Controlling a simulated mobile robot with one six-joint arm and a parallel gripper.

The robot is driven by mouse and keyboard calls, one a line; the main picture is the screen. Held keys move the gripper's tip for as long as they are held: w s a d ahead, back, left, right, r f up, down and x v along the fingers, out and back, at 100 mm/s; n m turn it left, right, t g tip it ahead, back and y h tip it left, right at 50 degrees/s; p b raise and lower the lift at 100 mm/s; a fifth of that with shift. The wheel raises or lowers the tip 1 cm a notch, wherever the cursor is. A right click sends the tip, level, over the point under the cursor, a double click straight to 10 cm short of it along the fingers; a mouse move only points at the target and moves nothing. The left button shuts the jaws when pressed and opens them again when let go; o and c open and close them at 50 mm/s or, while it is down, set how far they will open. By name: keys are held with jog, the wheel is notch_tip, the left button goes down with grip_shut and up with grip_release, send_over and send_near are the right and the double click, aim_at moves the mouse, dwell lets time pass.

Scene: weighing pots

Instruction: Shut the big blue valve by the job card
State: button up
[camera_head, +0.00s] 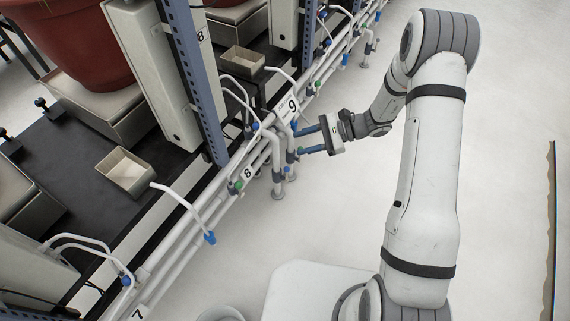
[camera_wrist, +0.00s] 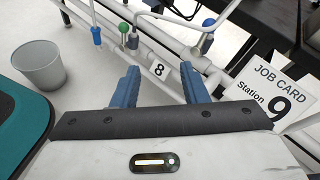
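My gripper (camera_head: 309,139) is open, with its two blue fingers spread apart and pointing at the pipes by the station 9 plate (camera_head: 291,107). The job card (camera_wrist: 268,92), marked Station 9, is to the right of the right finger.
A small blue knob (camera_wrist: 124,27) and a green knob (camera_wrist: 209,22) sit on the pipes beyond the fingers. A grey bin (camera_wrist: 39,65) stands on the floor at left. Thin white hoses (camera_head: 182,200) arch over the rail.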

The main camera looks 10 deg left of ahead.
jog(key=w+a+f+m+t+y+p, duration=0.25)
jog(key=w+f+m, duration=0.2)
jog(key=f, duration=0.35)
jog(key=m+t+p, duration=0.3)
jog(key=m+t, duration=0.8)
send_near(287, 169)
jog(key=x, duration=0.3)
jog(key=shift+n+h, duration=0.25)
jog(key=shift+h, duration=0.1)
jog(key=shift+f+b+x, duration=0.2)
jog(key=shift+b+x, duration=0.25)
jog(key=shift+x, duration=1.45)
jog(key=shift+f+b+x, duration=0.15)
jog(key=shift+b+x, duration=0.25)
jog(key=shift+x, duration=1.45)
jog(key=shift+w+d, duration=0.1)
jog(key=shift+w, duration=0.05)
